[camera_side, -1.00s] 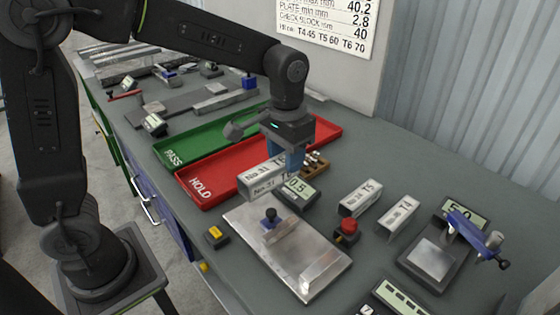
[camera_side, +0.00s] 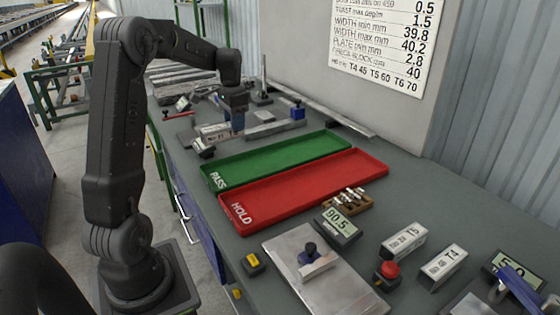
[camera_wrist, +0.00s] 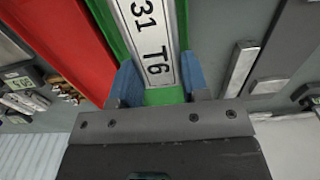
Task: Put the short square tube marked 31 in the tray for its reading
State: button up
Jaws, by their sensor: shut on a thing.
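My gripper (camera_side: 237,122) is shut on the square tube marked 31 T6, its blue fingers on either side of it. The tube (camera_wrist: 152,35) shows its white label in the wrist view, and a pale labelled part (camera_side: 214,131) shows in the side view. My gripper is beyond the far left end of the green PASS tray (camera_side: 280,158), near the back bench items. In the wrist view green shows beneath the tube (camera_wrist: 165,96). The red HOLD tray (camera_side: 305,187) lies alongside the green tray. Both trays look empty.
A display reading 90.5 (camera_side: 341,224) and a small wooden rack (camera_side: 347,202) stand by the red tray. Tubes T5 (camera_side: 403,242) and T4 (camera_side: 443,264), a red button (camera_side: 388,271) and a metal plate (camera_side: 285,250) are in front. A grey bar (camera_side: 275,128) lies behind the green tray.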

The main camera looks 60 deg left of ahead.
jog(key=shift+s+a+f, duration=0.1)
jog(key=shift+a, duration=0.2)
jog(key=w+d+f, duration=0.2)
jog(key=w, duration=0.1)
jog(key=w+d+f, duration=0.1)
jog(key=w+f, duration=0.1)
jog(key=w, duration=0.1)
jog(key=w+d+f, duration=0.2)
jog(key=w, duration=0.1)
jog(key=shift+w+d+f, duration=0.3)
jog(key=shift+d+f, duration=0.05)
jog(key=shift+f, duration=2.05)
jog(key=shift+f, duration=0.15)
jog(key=o, duration=1.1)
jog(key=shift+c, duration=0.2)
